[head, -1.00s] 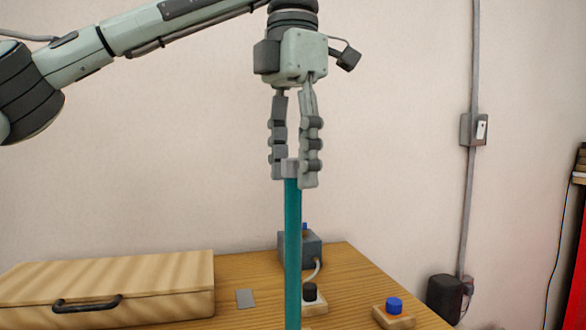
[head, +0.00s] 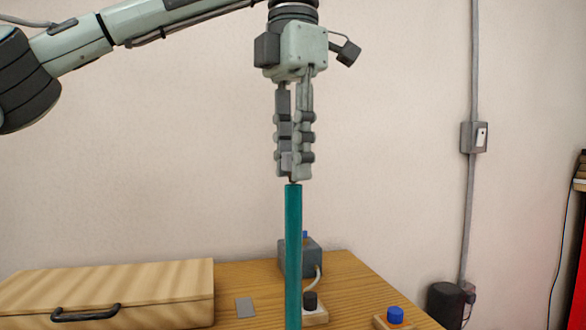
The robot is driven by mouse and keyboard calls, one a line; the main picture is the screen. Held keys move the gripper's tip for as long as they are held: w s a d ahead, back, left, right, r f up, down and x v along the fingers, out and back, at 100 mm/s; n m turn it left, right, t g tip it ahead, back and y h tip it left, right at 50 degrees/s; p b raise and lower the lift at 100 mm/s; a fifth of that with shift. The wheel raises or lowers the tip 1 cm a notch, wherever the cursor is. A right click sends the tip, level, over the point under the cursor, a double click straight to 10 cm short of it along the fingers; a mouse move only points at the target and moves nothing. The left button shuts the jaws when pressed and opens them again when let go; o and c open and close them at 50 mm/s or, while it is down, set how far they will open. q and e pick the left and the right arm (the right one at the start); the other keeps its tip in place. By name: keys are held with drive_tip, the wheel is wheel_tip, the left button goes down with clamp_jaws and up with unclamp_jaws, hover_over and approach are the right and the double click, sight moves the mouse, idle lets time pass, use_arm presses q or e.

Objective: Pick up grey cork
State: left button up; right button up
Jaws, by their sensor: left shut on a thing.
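My left gripper (head: 294,176) points straight down above the teal glass rod (head: 293,250). It is shut on the small grey cork (head: 287,163), which is mostly hidden between the fingers. The fingertips sit just above the rod's top end, and the cork looks clear of the rod. The rod stands upright, and its lower end is cut off by the picture's bottom edge. My right gripper is not in view.
A pale wooden case (head: 150,285) with a black handle is at the left. A small grey plate (head: 245,307), a grey box (head: 312,258), a black knob (head: 310,301) and a blue knob (head: 395,314) are on the wooden table (head: 345,275).

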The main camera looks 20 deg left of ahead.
sight(289, 153)
use_arm(q)
drive_tip(key=r, duration=0.1)
drive_tip(key=s+r, duration=0.1)
drive_tip(key=r, duration=0.1)
drive_tip(key=shift+a, duration=0.15)
drive_tip(key=s+a+r, duration=0.3)
drive_tip(key=s+r, duration=0.3)
drive_tip(key=s, duration=0.4)
drive_tip(key=shift+s, duration=0.15)
drive_tip(key=shift+a+r, duration=0.1)
